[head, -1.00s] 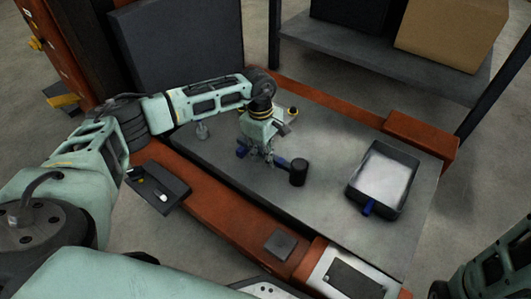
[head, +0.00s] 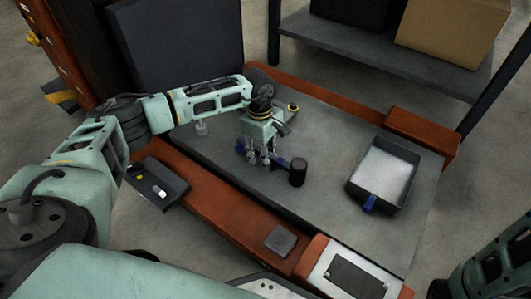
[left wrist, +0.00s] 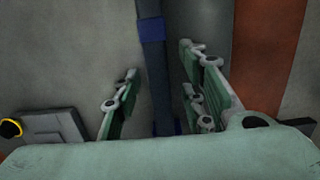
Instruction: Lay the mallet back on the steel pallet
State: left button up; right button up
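The mallet (head: 298,172) lies on the grey steel pallet (head: 330,220), its black head to the right and its dark handle with blue parts running left under my left gripper. My left gripper (head: 261,160) points down over the handle. In the left wrist view, the handle (left wrist: 153,60) runs between the two spread fingers of the gripper (left wrist: 160,98), with gaps on both sides. The far end of the handle is hidden by the gripper body. Only part of my right arm shows at the lower right of the head view.
A dark tray (head: 401,203) with a pale inside and a blue part stands on the pallet's right. A small metal piece (head: 201,129) and a yellow-topped piece (head: 293,107) are near my left gripper. A small black tray (head: 140,170) sits at the left front edge.

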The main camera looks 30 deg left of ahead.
pick_arm(q)
notch_tip(320, 180, up, 12)
jog(key=a, duration=0.1)
jog(key=shift+w, duration=0.15)
dwell(0.9)
